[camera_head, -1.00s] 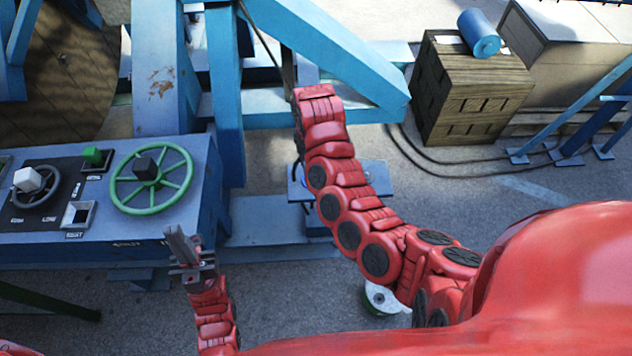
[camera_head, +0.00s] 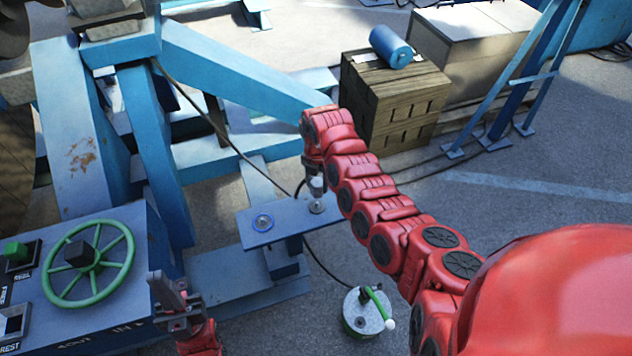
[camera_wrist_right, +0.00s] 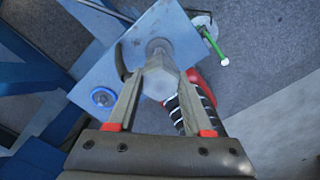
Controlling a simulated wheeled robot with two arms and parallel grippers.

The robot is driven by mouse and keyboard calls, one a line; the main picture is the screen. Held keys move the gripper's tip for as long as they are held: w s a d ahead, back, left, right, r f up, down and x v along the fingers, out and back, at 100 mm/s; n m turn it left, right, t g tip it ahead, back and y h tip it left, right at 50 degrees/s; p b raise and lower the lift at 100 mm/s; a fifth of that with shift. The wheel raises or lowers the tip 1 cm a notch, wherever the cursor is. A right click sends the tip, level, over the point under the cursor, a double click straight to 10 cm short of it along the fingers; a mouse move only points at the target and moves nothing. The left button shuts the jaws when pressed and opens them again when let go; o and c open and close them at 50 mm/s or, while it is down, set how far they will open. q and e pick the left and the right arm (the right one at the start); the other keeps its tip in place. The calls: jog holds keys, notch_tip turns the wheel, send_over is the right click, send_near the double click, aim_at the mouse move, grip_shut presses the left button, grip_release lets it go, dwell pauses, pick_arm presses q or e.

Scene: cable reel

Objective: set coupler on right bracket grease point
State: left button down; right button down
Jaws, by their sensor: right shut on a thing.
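My right gripper (camera_head: 316,186) is at the end of the red arm, over the right end of a small blue bracket plate (camera_head: 284,217). In the right wrist view its two fingers (camera_wrist_right: 155,88) are shut on a pale grey faceted coupler (camera_wrist_right: 157,78). The coupler's far end points at a round grey fitting (camera_wrist_right: 159,46) on the plate. I cannot tell if they touch. The fitting also shows in the head view (camera_head: 317,208), just below the gripper. My left gripper (camera_head: 168,290) is raised beside the control console; its finger gap is unclear.
A blue-ringed round fitting (camera_head: 263,222) is on the plate's left. A grease bucket (camera_head: 362,322) with a green handle stands on the floor, a dark hose (camera_head: 327,268) near it. The console (camera_head: 120,250) with a green handwheel is at left. A wooden crate (camera_head: 395,105) stands behind.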

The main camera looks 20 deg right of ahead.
aim_at(317, 202)
notch_tip(317, 202, down, 3)
jog(key=shift+f+b, duration=0.2)
jog(key=shift+b, duration=1)
jog(key=shift+f+b, duration=0.8)
jog(key=shift+f, duration=0.9)
jog(key=shift+p, duration=0.3)
jog(key=shift+c, duration=1.1)
grip_release()
jog(key=shift+r, duration=0.1)
